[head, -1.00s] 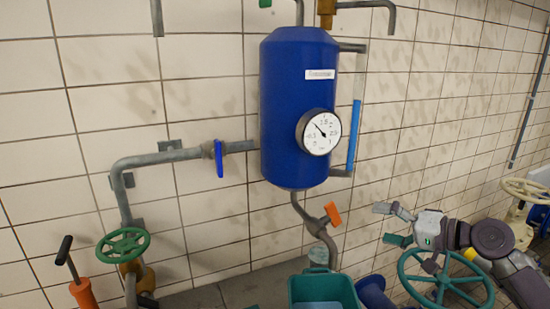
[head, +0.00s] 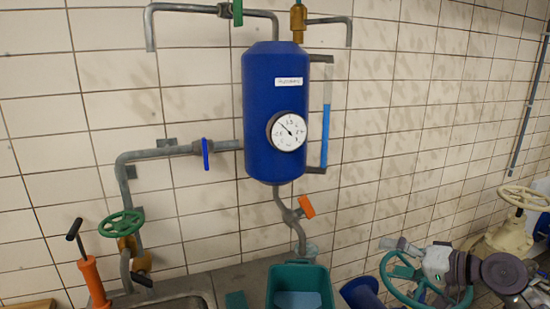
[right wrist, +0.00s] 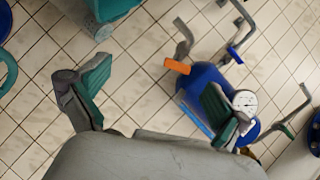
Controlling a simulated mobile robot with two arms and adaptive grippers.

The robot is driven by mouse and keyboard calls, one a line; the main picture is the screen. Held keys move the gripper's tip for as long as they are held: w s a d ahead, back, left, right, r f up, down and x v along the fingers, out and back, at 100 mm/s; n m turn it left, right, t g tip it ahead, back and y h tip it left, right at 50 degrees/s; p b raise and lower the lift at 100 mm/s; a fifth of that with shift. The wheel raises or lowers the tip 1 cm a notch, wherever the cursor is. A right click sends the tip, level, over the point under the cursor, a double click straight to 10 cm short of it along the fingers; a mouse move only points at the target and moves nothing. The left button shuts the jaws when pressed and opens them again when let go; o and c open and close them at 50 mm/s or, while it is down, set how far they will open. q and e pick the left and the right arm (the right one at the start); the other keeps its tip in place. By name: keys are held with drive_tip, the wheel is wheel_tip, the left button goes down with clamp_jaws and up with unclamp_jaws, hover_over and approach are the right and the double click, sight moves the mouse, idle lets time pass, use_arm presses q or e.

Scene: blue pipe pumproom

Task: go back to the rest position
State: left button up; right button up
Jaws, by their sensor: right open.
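My right gripper (head: 394,257) is at the lower right of the head view. Its grey arm reaches in from the right edge, and the gripper overlaps a teal handwheel (head: 385,290) in the picture; I cannot tell whether they touch. In the right wrist view, the two green-padded fingers (right wrist: 157,103) are spread wide apart with nothing held between them. The right finger there overlaps the blue tank (right wrist: 200,92) in the picture. My left gripper is not in view.
A blue tank (head: 258,90) with a round gauge (head: 286,131) hangs on the tiled wall. Below it are an orange valve handle (head: 306,207) and a teal bin (head: 284,276). A green handwheel (head: 121,224) is at left. A cream handwheel (head: 524,197) stands far right.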

drive_tip(key=s+a+f+n+g+h, duration=0.2)
drive_tip(key=s+a+f, duration=0.4)
drive_tip(key=f, duration=0.4)
drive_tip(key=s+a+f+n+g+h, duration=0.2)
drive_tip(key=s+a+f+n, duration=0.1)
drive_tip(key=s+f, duration=0.65)
drive_tip(key=s+d+f+g+h, duration=0.1)
drive_tip(key=s+d+f+h, duration=0.15)
drive_tip(key=s, duration=0.65)
drive_tip(key=s+d+f+g+h, duration=0.1)
drive_tip(key=s+f+h, duration=0.25)
drive_tip(key=s, duration=0.55)
wheel_tip(320, 180, down, 29)
drive_tip(key=s+g+b, duration=0.1)
drive_tip(key=s+b, duration=0.1)
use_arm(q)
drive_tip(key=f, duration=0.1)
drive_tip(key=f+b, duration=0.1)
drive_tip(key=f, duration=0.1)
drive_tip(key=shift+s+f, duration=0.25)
use_arm(e)
drive_tip(key=s+d+f, duration=0.1)
drive_tip(key=s+f, duration=0.7)
drive_tip(key=s+d+f+g, duration=0.1)
drive_tip(key=s+d+f, duration=0.1)
drive_tip(key=s+f, duration=0.6)
drive_tip(key=shift+d+n+g+h, duration=0.25)
drive_tip(key=shift+n+g+h, duration=0.05)
